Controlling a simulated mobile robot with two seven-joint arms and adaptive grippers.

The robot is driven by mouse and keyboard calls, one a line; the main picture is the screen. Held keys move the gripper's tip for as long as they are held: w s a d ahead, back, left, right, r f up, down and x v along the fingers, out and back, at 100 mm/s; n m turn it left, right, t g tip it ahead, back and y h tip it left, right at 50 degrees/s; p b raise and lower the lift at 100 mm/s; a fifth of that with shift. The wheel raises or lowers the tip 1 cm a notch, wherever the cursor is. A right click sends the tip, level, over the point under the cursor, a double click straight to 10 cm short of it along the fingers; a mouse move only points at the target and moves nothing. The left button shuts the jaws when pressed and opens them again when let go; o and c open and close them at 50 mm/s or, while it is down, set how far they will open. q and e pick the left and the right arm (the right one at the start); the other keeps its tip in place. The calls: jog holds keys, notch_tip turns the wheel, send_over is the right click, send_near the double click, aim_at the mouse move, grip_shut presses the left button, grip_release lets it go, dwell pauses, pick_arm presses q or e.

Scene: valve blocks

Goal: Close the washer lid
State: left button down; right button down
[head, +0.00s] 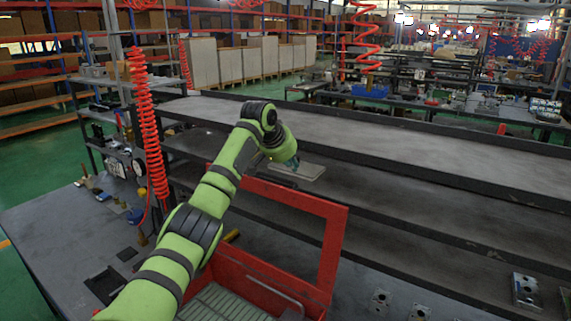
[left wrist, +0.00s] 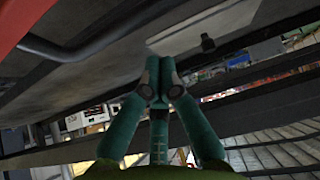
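The washer (head: 222,265) is a red box at the bottom centre of the head view, with a slatted grey rack inside. Its lid (head: 331,250), a red open frame, stands raised at the far side of the box. My left arm reaches over the washer, and my left gripper (head: 292,162) is beyond the lid's upper edge. In the left wrist view the teal fingers (left wrist: 158,68) are together with nothing seen between them. A red part (left wrist: 18,18), likely the lid, shows at the top left there. I cannot tell whether the gripper touches the lid. My right gripper is not in view.
Long grey shelves (head: 400,150) run behind the washer. A flat light plate (head: 300,171) lies near the left gripper. A coiled red hose (head: 147,120) hangs at the left. Metal valve blocks (head: 525,290) sit at the right front. A grey bench (head: 50,230) is at left.

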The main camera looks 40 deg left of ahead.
pick_arm(q)
jog(key=s+p, duration=0.1)
jog(key=s, duration=0.2)
jog(key=shift+s+d+f+p, duration=0.15)
jog(key=shift+f+p, duration=0.25)
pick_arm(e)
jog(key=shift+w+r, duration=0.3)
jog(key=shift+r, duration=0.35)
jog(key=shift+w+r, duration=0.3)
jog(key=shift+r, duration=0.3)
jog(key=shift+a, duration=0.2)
